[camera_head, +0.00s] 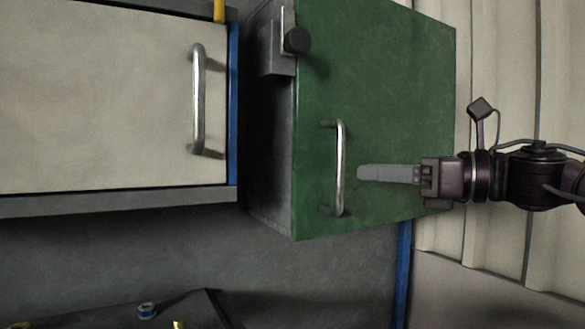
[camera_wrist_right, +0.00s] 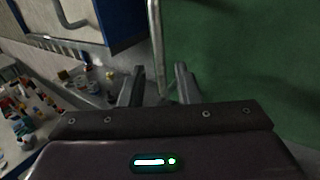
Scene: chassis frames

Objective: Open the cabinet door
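A green cabinet door (camera_head: 395,100) with a vertical silver bar handle (camera_head: 340,170) hangs on the wall and looks shut. My right gripper (camera_head: 360,172) comes in from the right, its fingertips in front of the door and a little to the right of the handle. In the right wrist view, the two fingers of my right gripper (camera_wrist_right: 158,78) are apart with nothing between them. The handle (camera_wrist_right: 156,40) shows just beyond them, in line with the gap, and the green door (camera_wrist_right: 240,60) fills the right side. My left gripper is not in view.
A cream cabinet (camera_head: 100,100) with its own silver handle (camera_head: 198,100) is to the left, with a blue edge strip. A black knob (camera_head: 297,40) sits at the green door's upper left. A dark surface (camera_head: 100,312) with a small blue roll (camera_head: 147,310) is below.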

